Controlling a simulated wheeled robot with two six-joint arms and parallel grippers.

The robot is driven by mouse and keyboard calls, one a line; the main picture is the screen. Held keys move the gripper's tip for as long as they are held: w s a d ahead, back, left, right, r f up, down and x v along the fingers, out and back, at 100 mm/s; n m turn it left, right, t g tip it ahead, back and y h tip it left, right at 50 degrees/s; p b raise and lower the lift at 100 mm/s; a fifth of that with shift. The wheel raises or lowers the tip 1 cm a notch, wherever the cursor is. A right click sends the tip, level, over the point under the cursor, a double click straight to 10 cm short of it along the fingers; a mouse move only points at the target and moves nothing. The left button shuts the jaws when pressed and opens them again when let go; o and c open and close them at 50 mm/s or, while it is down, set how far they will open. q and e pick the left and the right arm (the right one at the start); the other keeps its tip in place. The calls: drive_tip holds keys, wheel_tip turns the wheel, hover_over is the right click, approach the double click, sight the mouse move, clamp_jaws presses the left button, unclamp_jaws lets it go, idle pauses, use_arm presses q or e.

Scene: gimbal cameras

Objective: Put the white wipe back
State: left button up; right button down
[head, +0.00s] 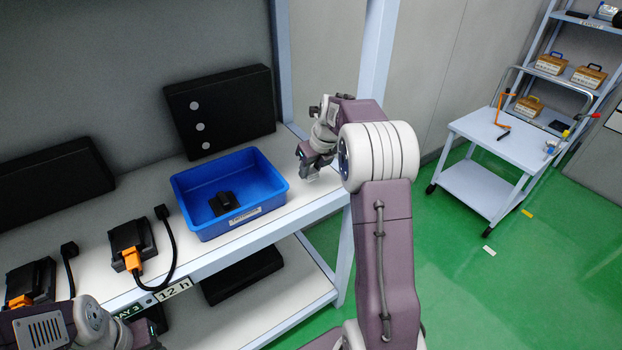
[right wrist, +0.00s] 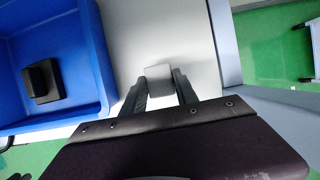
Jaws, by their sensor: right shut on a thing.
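My right gripper (head: 307,171) is above the white shelf, just right of the blue bin. In the right wrist view my right gripper (right wrist: 159,86) is shut on the white wipe (right wrist: 158,72), a small pale block between its fingertips. The wipe is hard to make out against the white shelf in the head view. I cannot tell whether it touches the shelf. My left gripper (head: 150,336) is at the bottom left of the head view, partly cut off, and its jaws do not show clearly.
The blue bin (head: 256,205) holds a black block (head: 224,203). It stands on the white shelf (head: 325,184). Black devices with orange plugs (head: 131,258) and cables lie to its left. A black panel (head: 221,109) stands behind. A grey post rises behind my right arm. A white cart (head: 490,140) stands far right.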

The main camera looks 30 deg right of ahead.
sight(311, 180)
wheel_tip(311, 180, down, 4)
drive_tip(key=shift+s+r+b, duration=0.1)
drive_tip(key=shift+r+b, duration=0.05)
drive_tip(key=shift+b, duration=0.3)
drive_tip(key=shift+f, duration=0.3)
drive_tip(key=c, duration=0.9)
unclamp_jaws()
drive_tip(key=shift+c, duration=0.2)
drive_tip(key=p+v, duration=0.1)
drive_tip(key=v, duration=1.1)
drive_tip(key=shift+r+p, duration=0.25)
drive_tip(key=shift+p, duration=0.1)
